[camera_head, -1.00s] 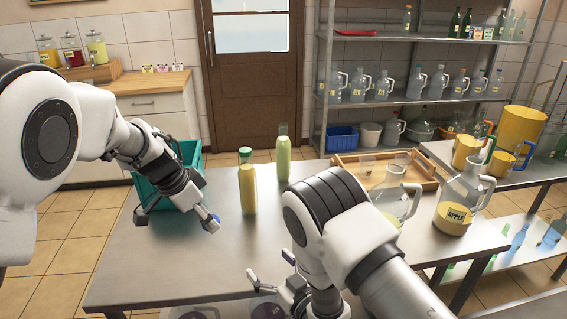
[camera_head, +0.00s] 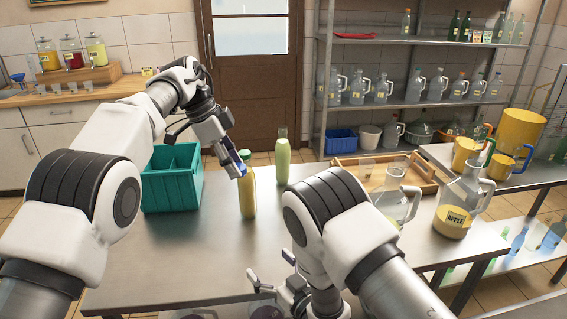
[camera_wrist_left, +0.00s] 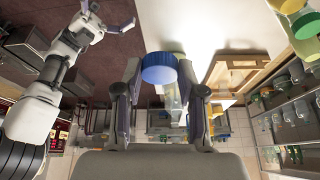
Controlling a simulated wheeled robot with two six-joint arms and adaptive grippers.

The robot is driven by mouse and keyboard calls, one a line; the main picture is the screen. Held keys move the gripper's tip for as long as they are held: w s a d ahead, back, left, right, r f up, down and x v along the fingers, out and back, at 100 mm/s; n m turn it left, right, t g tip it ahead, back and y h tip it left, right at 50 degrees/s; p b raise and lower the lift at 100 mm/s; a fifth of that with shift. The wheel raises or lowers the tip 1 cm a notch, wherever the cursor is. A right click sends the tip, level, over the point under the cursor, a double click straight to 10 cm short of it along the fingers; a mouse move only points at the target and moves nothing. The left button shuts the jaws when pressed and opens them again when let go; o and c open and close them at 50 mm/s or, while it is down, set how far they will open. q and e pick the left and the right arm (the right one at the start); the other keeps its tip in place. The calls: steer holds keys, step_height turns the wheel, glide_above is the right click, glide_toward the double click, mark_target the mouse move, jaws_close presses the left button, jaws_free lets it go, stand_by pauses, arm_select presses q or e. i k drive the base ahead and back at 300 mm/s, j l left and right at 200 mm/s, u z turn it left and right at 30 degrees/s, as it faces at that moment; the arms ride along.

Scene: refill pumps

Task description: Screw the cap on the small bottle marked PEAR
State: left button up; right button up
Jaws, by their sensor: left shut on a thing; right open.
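My left gripper (camera_head: 240,163) is shut on a blue cap (camera_wrist_left: 159,68), held clear of the table. In the head view it overlaps the top of a small bottle with yellow content (camera_head: 248,200). A second small bottle, with pale green content and a clear neck (camera_head: 282,160), stands upright behind it to the right. No name is readable on either small bottle. In the left wrist view a green cap (camera_wrist_left: 304,23) shows on the yellow-filled bottle. My right gripper (camera_head: 270,268) is open and empty, low near the table's front edge.
A teal divided crate (camera_head: 172,195) stands left on the steel table. A wooden tray (camera_head: 428,184) and glass jugs, one labelled APPLE (camera_head: 455,218), are at the right. The front left of the table (camera_head: 170,270) is bare.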

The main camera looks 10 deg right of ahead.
mark_target(282, 147)
steer(key=i+l, duration=0.3)
steer(key=i, duration=0.15)
steer(key=i+l, duration=0.25)
steer(key=i, duration=0.2)
steer(key=i+l, duration=0.3)
steer(key=i, duration=0.15)
